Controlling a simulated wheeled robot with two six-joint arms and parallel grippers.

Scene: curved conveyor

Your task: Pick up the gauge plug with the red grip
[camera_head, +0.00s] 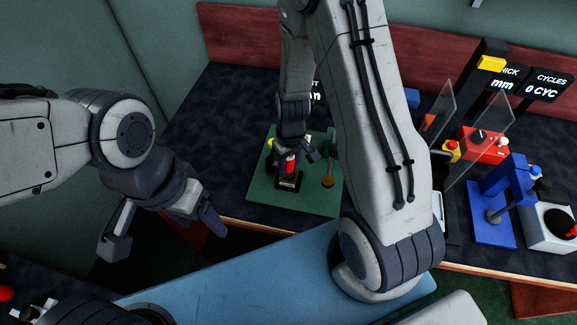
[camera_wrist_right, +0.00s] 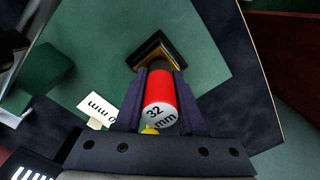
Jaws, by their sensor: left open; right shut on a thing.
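The gauge plug with the red grip (camera_head: 290,163) stands upright at a small black block (camera_head: 289,181) on the green mat (camera_head: 262,199). In the right wrist view the red plug (camera_wrist_right: 159,90) shows a white end marked "32 mm". My right gripper (camera_head: 293,153) is shut on the red grip, one finger on each side; its fingers also show in the right wrist view (camera_wrist_right: 160,98). The plug's lower end is at the black block (camera_wrist_right: 155,50); how far it sits in is hidden. My left gripper (camera_head: 165,231) is open and empty, left of the mat.
A yellow piece (camera_head: 270,143) and a round brass-coloured piece (camera_head: 327,181) are on the mat beside the plug. A red box (camera_head: 484,146), clear panels and a blue stand (camera_head: 493,214) are at the right. My right arm covers the table's middle. The dark tabletop (camera_head: 215,115) at back left is clear.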

